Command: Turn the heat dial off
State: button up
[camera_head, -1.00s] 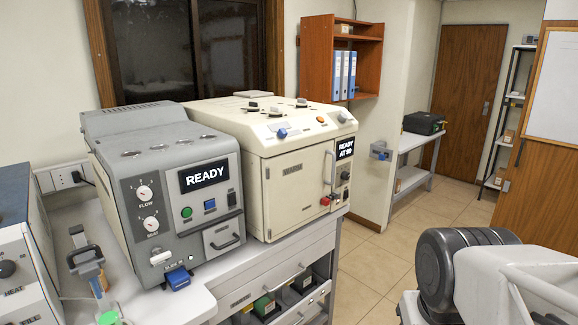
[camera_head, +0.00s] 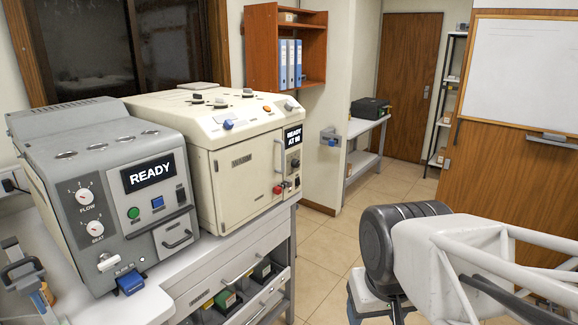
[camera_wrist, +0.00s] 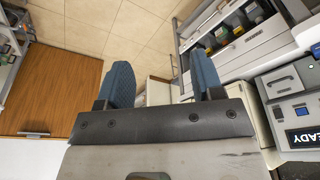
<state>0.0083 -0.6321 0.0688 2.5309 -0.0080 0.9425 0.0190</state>
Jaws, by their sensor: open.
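The grey machine (camera_head: 110,190) with a lit READY screen stands on the bench at the left in the head view. Its front has two white dials one above the other. The upper is labelled FLOW (camera_head: 84,197). Part of the grey machine (camera_wrist: 290,95) shows at the right edge there.
A cream machine (camera_head: 240,165) reading READY AT 90 stands right of the grey one. A blue block (camera_head: 130,283) juts out at the grey machine's front. A clamp-like stand (camera_head: 22,275) is at the left edge. Open drawers (camera_head: 235,300) lie below. The floor (camera_head: 325,250) is clear.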

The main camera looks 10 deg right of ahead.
jog(key=w+a+r+m+y, duration=0.1)
jog(key=w+a+m+y, duration=0.3)
jog(key=w, duration=0.8)
jog(key=w+r+m+y, duration=0.15)
jog(key=w+m, duration=0.45)
jog(key=w, duration=0.6)
jog(key=w+a+r+m+y, duration=0.15)
jog(key=w+m+y, duration=0.35)
jog(key=w, duration=0.7)
jog(key=m+t+y, duration=0.3)
jog(key=m+t, duration=0.6)
jog(key=m, duration=0.9)
send_near(298, 164)
jog(key=shift+w+a, duration=0.4)
jog(key=shift+w+a, duration=0.1)
jog(key=shift+a, duration=0.05)
jog(key=shift+x, duration=3.75)
